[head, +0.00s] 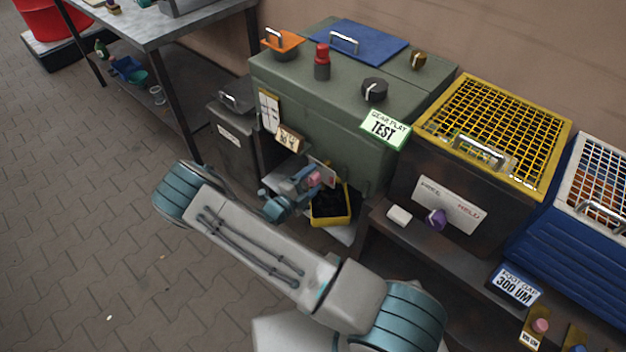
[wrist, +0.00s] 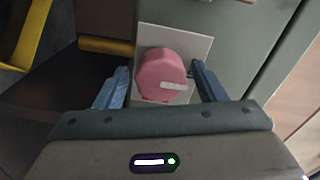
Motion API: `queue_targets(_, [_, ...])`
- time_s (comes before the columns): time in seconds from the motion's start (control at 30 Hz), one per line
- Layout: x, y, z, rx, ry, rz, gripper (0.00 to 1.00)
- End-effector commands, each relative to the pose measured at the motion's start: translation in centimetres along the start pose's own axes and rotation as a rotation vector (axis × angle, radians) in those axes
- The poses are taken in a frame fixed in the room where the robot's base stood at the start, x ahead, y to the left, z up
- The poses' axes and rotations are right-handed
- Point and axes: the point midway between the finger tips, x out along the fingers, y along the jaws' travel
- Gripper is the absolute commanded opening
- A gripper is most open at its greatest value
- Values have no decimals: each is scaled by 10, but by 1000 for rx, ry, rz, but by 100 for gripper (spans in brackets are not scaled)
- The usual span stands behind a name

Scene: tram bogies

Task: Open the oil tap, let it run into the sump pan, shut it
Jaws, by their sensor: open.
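The oil tap's pink round knob (wrist: 160,72) carries a white mark that points right in the wrist view. It sits on a pale plate (wrist: 203,47) on the green housing and shows small in the head view (head: 314,179). My gripper (wrist: 162,84) is open, with one blue finger on each side of the knob; I cannot tell whether they touch it. In the head view my gripper (head: 305,183) is at the housing's low front. The sump pan (head: 347,217), black inside with a yellow rim, stands below and right; its yellow edge shows in the wrist view (wrist: 34,36). No running oil is visible.
The green housing (head: 330,125) bears a red-topped knob (head: 322,62), a black dial (head: 374,90) and a blue lid (head: 358,42). A dark bin (head: 235,150) stands left of it, a yellow-grated box (head: 455,190) right. Paved floor (head: 90,230) at left is clear.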

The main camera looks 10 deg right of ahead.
Motion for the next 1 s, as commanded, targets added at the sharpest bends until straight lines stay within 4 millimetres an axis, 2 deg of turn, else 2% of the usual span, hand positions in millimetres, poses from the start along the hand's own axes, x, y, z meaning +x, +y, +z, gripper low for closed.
queue_targets(0.4, [-88, 2, 0, 0, -3, 1, 64])
queue_targets(0.6, [-120, 1, 0, -2, -1, 0, 64])
queue_targets(0.8, [-132, 1, -2, -2, 2, 0, 64])
queue_targets(1.0, [-133, 1, -2, -2, 2, 0, 64])
